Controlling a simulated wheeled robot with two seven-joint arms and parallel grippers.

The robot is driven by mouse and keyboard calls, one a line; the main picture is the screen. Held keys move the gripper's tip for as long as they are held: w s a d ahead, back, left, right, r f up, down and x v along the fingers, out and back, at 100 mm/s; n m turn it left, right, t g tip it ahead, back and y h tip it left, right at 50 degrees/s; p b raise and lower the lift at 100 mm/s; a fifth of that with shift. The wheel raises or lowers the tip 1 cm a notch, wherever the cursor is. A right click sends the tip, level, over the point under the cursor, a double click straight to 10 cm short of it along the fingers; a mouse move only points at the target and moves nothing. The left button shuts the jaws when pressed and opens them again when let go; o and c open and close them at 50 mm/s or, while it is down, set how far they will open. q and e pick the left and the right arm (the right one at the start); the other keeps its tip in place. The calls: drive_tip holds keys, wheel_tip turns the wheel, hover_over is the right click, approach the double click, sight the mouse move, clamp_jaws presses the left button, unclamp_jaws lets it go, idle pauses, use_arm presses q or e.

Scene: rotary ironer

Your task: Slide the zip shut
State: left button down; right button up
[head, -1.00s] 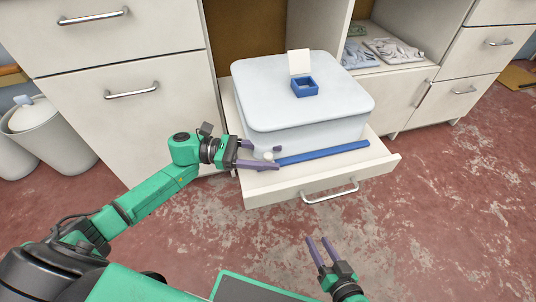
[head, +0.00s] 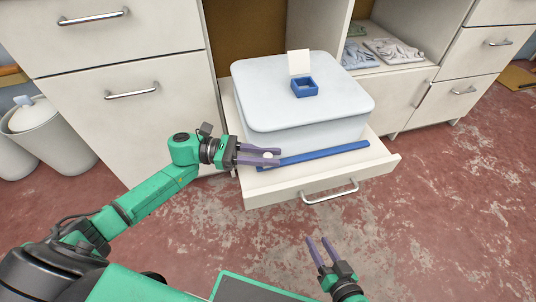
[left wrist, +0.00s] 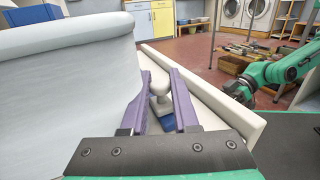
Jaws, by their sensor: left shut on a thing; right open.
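The zip is a straight blue strip (head: 322,154) along the front of a pale rounded case (head: 300,128). A white knob (head: 268,155), which looks like the zip's slider, stands at the strip's left end. My left gripper (head: 275,157) is shut on the knob, one purple finger on each side. The left wrist view shows the knob (left wrist: 160,88) between the fingers, with a bit of blue strip (left wrist: 164,106) below it. The fingers hide part of the strip's left end. My right gripper (head: 318,241) is open and empty, low in front of the drawer.
The case sits in a pulled-out drawer (head: 385,164) with a metal handle (head: 330,191). A small blue open box (head: 305,88) with an upright white flap is on the case. Cabinets stand behind. A bin (head: 38,135) is at far left. Floor in front is clear.

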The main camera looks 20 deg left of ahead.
sight(283, 161)
idle(0.7)
use_arm(q)
drive_tip(key=w+d+b, duration=0.2)
drive_tip(key=d+b, duration=0.1)
drive_tip(key=shift+w+d+f, duration=0.1)
drive_tip(key=shift+d+f, duration=0.1)
drive_tip(key=shift+w+d+r, duration=0.1)
drive_tip(key=shift+d+r, duration=0.05)
drive_tip(key=c, duration=0.7)
unclamp_jaws()
drive_tip(key=a, duration=0.4)
drive_tip(key=s+a, duration=0.1)
drive_tip(key=a, duration=0.4)
drive_tip(key=s+a+p, duration=0.1)
drive_tip(key=a, duration=0.4)
drive_tip(key=shift+s+a, duration=0.2)
drive_tip(key=shift+s, duration=0.05)
